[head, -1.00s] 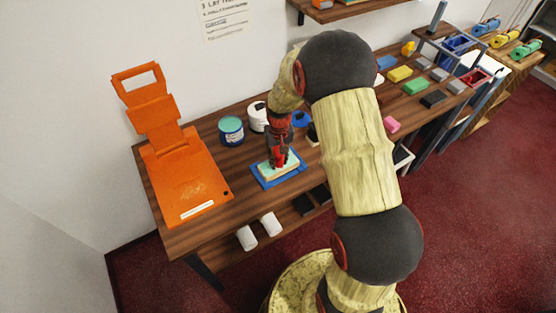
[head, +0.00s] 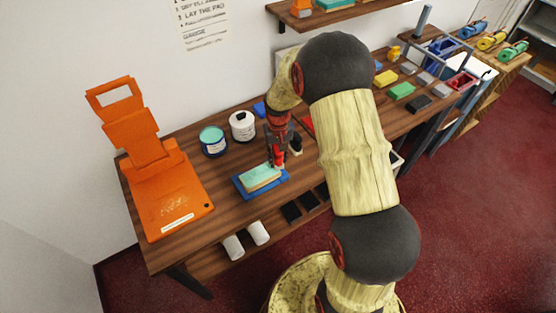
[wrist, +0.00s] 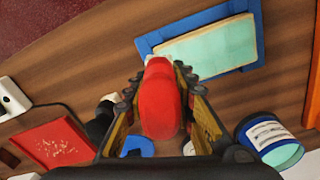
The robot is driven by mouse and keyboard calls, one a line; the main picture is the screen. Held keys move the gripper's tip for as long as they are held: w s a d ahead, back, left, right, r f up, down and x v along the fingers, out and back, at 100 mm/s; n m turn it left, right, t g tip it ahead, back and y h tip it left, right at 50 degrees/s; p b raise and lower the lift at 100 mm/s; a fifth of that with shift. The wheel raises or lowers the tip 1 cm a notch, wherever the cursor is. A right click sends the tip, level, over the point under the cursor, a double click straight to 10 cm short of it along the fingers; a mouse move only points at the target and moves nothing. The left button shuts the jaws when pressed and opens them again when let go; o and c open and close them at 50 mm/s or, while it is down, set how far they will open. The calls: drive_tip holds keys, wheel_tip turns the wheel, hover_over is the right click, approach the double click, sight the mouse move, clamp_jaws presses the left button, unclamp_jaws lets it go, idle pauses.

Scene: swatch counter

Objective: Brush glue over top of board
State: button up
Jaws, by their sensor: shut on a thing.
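The board (head: 260,177) is a pale block with a teal layer over its top, lying in a blue tray (head: 240,191). In the wrist view the teal (wrist: 215,48) covers nearly all of the top, with a cream strip along the edges. My gripper (wrist: 160,85) is shut on a brush with a red handle (wrist: 160,105). The brush's pale tip (wrist: 160,60) is mostly hidden by its handle and is near one end of the board; I cannot tell whether it touches. In the head view my gripper (head: 277,152) is at the board's back right end.
An open tin of teal glue (head: 213,141) and a white jar (head: 242,126) stand behind the board. An orange hinged press (head: 165,195) is at left. Coloured blocks (head: 402,91) lie farther right. A red piece (wrist: 55,143) lies near my gripper in the wrist view.

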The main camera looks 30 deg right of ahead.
sight(277, 148)
drive_tip(key=shift+a+r, duration=0.2)
drive_tip(key=shift+r, duration=0.55)
drive_tip(key=shift+d+r+p, duration=0.15)
drive_tip(key=shift+r+p, duration=0.5)
drive_tip(key=shift+p, duration=0.05)
drive_tip(key=shift+r+p, duration=1.05)
drive_tip(key=shift+r, duration=0.7)
